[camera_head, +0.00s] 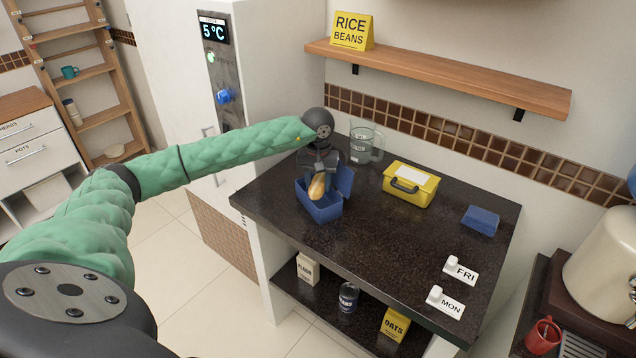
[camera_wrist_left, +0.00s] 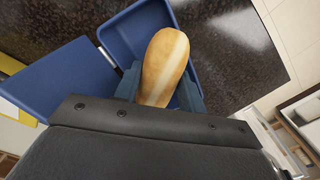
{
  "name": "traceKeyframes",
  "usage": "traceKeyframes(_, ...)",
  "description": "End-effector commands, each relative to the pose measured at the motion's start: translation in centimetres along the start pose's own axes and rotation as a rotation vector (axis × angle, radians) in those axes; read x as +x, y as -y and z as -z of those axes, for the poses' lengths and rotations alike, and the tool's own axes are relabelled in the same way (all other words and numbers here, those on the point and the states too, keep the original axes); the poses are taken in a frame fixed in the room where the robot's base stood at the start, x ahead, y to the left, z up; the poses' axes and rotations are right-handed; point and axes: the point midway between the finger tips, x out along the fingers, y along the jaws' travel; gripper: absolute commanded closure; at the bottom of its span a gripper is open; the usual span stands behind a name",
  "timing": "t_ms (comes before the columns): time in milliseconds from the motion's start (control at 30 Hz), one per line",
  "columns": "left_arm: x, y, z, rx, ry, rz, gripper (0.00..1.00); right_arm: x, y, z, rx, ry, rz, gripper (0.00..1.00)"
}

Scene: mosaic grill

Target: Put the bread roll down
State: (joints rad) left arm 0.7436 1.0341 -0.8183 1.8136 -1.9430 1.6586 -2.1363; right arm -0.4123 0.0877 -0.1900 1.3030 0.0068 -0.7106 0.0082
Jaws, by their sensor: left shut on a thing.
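The bread roll (camera_head: 317,186) is golden brown and elongated, with a pale stripe along it in the left wrist view (camera_wrist_left: 165,68). My left gripper (camera_head: 318,180) is shut on the roll and points down over the open blue lunch box (camera_head: 321,209). In the left wrist view the fingers (camera_wrist_left: 160,88) press on both sides of the roll, and the box (camera_wrist_left: 135,28) shows behind it. I cannot tell whether the roll touches the box floor. The box's lid (camera_head: 344,178) stands open at the back right. My right gripper is not in view.
A yellow lunch box (camera_head: 411,183) with a grey handle, a glass jug (camera_head: 361,146) and a blue block-like item (camera_head: 481,219) stand on the dark counter. FRI (camera_head: 461,271) and MON (camera_head: 446,302) tags lie at the front right. The counter's middle is clear.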

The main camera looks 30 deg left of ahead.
Motion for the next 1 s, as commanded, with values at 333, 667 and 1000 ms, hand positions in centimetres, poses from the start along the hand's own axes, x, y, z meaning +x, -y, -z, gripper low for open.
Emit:
traceKeyframes(333, 0.2, 0.0, 0.0, 0.0, 0.0, 0.0, 0.82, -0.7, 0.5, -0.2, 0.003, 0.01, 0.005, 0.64)
traceKeyframes(667, 0.2, 0.0, 0.0, 0.0, 0.0, 0.0, 0.38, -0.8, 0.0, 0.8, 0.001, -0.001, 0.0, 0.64)
traceKeyframes(1000, 0.0, 0.0, 0.0, 0.0, 0.0, 0.0, 0.38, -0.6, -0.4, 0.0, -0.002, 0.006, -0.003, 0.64)
